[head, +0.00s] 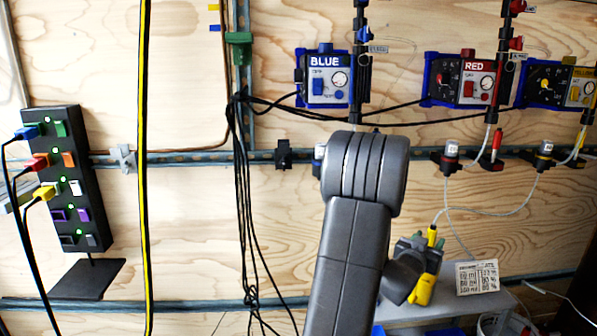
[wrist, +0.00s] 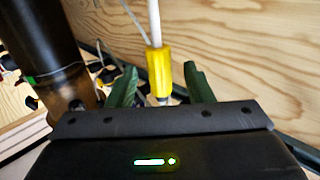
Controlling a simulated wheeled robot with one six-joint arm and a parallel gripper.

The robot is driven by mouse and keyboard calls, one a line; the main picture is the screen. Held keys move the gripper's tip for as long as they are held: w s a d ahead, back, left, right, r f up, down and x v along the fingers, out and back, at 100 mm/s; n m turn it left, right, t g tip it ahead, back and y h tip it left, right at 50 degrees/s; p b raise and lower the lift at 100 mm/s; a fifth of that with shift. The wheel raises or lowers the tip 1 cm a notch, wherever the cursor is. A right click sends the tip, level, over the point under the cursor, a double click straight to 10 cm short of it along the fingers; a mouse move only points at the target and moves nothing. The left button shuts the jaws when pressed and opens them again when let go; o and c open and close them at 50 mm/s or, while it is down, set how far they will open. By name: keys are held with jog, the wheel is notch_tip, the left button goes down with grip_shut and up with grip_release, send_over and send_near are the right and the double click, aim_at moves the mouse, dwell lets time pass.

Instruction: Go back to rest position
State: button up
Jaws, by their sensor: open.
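My gripper (head: 424,245) is in the lower right of the head view, in front of the plywood wall and by a grey shelf. Its green fingers are spread apart in the wrist view (wrist: 160,80). A yellow connector (wrist: 159,72) on a white tube stands upright in the gap between them there, with a pale tip below. Bare space shows on both sides of it; whether it is between the fingers or just beyond them I cannot tell. The yellow connector also shows in the head view (head: 432,236). My arm runs up from the bottom middle and hides part of the wall.
BLUE (head: 324,78), RED (head: 465,80) and yellow (head: 560,84) control boxes hang on the wall above. White tubes loop near the gripper. A label card (head: 477,278) stands on the grey shelf (head: 440,302). A black switch panel (head: 72,180) is at left.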

aim_at(432, 230)
jog(key=p+v, duration=0.2)
jog(key=v, duration=0.9)
jog(key=b+x, duration=0.3)
jog(key=x, duration=1)
jog(key=shift+d, duration=0.1)
notch_tip(432, 230, up, 3)
jog(key=p, duration=0.3)
jog(key=shift+w, duration=0.15)
notch_tip(432, 230, up, 8)
jog(key=p, duration=0.8)
jog(key=shift+r, duration=0.1)
